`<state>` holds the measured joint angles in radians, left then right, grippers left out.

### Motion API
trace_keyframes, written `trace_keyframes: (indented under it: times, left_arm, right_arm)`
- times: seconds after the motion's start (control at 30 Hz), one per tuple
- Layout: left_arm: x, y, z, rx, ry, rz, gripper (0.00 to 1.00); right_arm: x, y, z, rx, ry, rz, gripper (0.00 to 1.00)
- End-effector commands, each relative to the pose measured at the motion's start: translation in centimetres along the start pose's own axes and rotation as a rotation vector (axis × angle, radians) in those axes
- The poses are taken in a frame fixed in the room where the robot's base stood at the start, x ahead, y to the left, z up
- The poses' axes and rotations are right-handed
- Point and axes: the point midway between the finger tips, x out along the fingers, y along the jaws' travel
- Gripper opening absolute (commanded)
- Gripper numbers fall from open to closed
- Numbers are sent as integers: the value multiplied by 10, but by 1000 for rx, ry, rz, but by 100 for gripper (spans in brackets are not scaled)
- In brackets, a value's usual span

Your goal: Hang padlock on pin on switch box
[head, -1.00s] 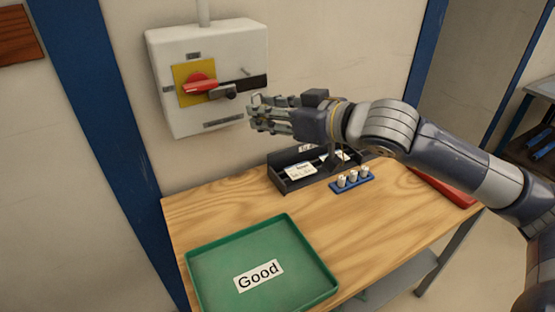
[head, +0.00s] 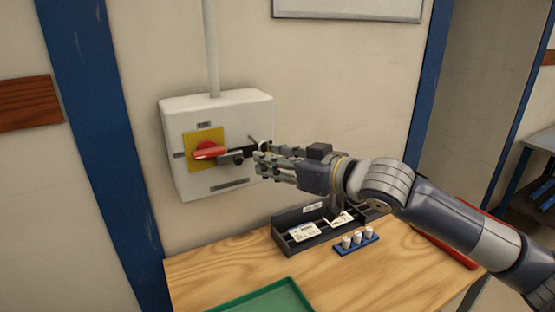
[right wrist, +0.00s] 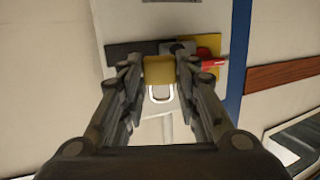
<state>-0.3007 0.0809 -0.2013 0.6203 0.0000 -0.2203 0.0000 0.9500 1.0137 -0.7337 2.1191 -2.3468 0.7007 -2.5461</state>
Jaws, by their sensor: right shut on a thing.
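The white switch box (head: 225,170) hangs on the wall in the head view, with a red rotary handle (head: 209,151) on a yellow plate. A thin pin (head: 251,140) seems to stick out near its right side, by a dark bar; it is hard to make out. My right gripper (head: 262,160) is in front of the box's right edge. In the right wrist view it is shut on the brass padlock (right wrist: 159,70), whose pale shackle (right wrist: 160,97) points towards the picture's bottom. Contact between shackle and pin cannot be told. My left gripper is out of view.
A wooden table (head: 225,259) stands below, with a dark card tray (head: 285,241), a blue rack (head: 357,245) of small white cylinders and a green tray (head: 262,304). A conduit (head: 211,50) rises from the box. A red tray (head: 445,250) is partly behind my right arm.

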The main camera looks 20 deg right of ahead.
Motion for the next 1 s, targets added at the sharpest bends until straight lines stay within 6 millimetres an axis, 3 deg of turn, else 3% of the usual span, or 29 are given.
trace_keyframes:
  times: [0.87,1.0]
  left_arm:
    - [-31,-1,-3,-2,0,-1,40]
    - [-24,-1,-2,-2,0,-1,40]
  right_arm:
    - [41,15,-7,0,0,0,5]
    - [48,17,-4,1,1,0,5]
